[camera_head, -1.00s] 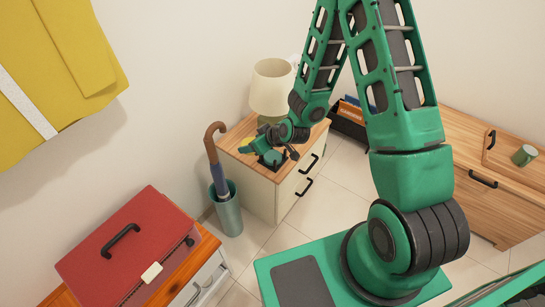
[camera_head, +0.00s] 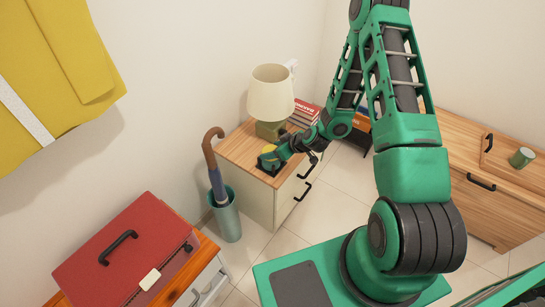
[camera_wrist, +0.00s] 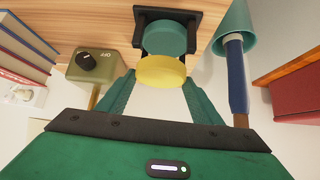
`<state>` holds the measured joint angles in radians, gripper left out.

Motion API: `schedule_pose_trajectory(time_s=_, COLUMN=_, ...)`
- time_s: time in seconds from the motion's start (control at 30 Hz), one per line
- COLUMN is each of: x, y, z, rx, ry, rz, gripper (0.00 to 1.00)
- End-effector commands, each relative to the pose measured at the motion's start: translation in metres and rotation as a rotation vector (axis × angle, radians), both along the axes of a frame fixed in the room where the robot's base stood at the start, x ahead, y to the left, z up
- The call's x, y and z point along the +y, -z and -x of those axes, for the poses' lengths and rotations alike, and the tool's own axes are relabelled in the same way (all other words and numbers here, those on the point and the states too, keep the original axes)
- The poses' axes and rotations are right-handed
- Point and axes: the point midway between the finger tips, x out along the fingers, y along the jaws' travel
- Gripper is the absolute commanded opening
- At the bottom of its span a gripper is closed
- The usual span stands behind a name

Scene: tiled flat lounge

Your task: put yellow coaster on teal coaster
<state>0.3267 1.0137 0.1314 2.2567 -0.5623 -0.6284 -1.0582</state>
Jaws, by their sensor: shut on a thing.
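The yellow coaster (camera_wrist: 160,72) is between my gripper's fingers (camera_wrist: 158,88) in the wrist view, and my gripper is shut on it. The teal coaster (camera_wrist: 165,38) is right beside it in that upside-down view, over a black square holder (camera_wrist: 192,18). In the head view the yellow coaster (camera_head: 268,149) shows just above the teal one (camera_head: 266,160), with the black holder (camera_head: 272,171) below on the small cabinet. I cannot tell whether the two coasters touch. My gripper (camera_head: 277,153) reaches in from the right and hides part of them.
A lamp (camera_head: 271,95) and a stack of books (camera_head: 304,113) stand behind on the wooden cabinet top (camera_head: 238,150). An umbrella stand (camera_head: 227,215) is to the left of the cabinet. The cabinet top's left part is clear.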

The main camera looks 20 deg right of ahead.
Motion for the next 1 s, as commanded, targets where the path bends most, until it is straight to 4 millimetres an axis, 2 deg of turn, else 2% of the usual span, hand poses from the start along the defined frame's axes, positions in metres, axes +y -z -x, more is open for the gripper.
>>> schedule_pose_trajectory(time_s=0.3, x=0.001, y=0.036, z=0.001, rx=0.002, ry=0.0, rz=0.0, gripper=0.34)
schedule_pose_trajectory(time_s=0.67, x=0.001, y=0.038, z=0.0, rx=0.001, ry=-0.001, rz=0.001, gripper=0.34)
schedule_pose_trajectory(time_s=0.7, x=0.001, y=0.039, z=0.0, rx=0.001, ry=-0.001, rz=0.001, gripper=0.62)
schedule_pose_trajectory(time_s=0.77, x=0.001, y=0.038, z=0.0, rx=0.0, ry=-0.001, rz=0.001, gripper=0.76)
schedule_pose_trajectory(time_s=1.0, x=0.002, y=0.038, z=0.0, rx=0.001, ry=-0.001, rz=0.001, gripper=0.78)
